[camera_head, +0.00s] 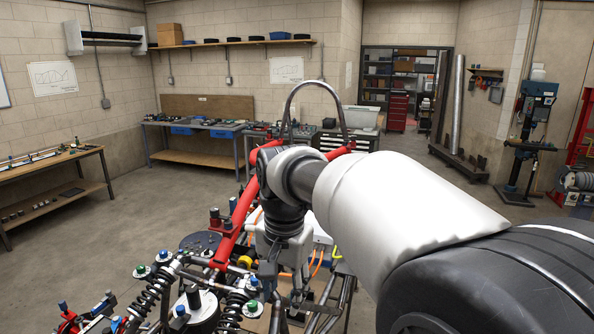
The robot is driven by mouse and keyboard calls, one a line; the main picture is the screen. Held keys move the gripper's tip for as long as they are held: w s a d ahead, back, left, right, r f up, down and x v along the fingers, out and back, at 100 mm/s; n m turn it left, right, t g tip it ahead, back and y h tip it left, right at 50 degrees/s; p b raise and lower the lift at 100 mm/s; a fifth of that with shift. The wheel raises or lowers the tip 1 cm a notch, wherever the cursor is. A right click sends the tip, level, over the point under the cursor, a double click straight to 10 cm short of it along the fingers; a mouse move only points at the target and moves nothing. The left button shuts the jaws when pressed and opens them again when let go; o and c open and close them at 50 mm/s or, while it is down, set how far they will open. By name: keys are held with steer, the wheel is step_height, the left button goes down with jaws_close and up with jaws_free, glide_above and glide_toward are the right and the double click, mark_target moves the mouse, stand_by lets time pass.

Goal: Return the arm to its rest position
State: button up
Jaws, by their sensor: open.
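My arm (385,205) reaches in from the right as a thick white link. It ends in a grey joint (298,175) and a dark wrist that points down near the middle of the picture. My gripper (283,275) hangs below the wrist, over the tube chassis (325,300). It is open, and I see nothing held in it. Its fingertips are hard to pick out against the tubes and cables, and I cannot tell whether they touch anything.
Red bars (238,215), a metal hoop (314,84) and coil-spring dampers (153,293) stand around the wrist. Workbenches (205,155) line the far walls. Open floor (120,225) lies to the left.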

steer(key=s+d+f+n+t+b, duration=0.1)
steer(key=s+d+f+b, duration=0.25)
steer(key=s+d, duration=0.25)
steer(key=s+d+f+n+t+b, duration=0.1)
steer(key=s+d+f+n+b, duration=0.1)
steer(key=s+d+b, duration=0.3)
steer(key=s+d+f+n+t+b, duration=0.1)
steer(key=s+d+f+b, duration=0.4)
steer(key=s+f, duration=0.7)
steer(key=shift+s+d+n+t, duration=0.35)
steer(key=shift+s+n, duration=0.2)
steer(key=shift+n, duration=0.15)
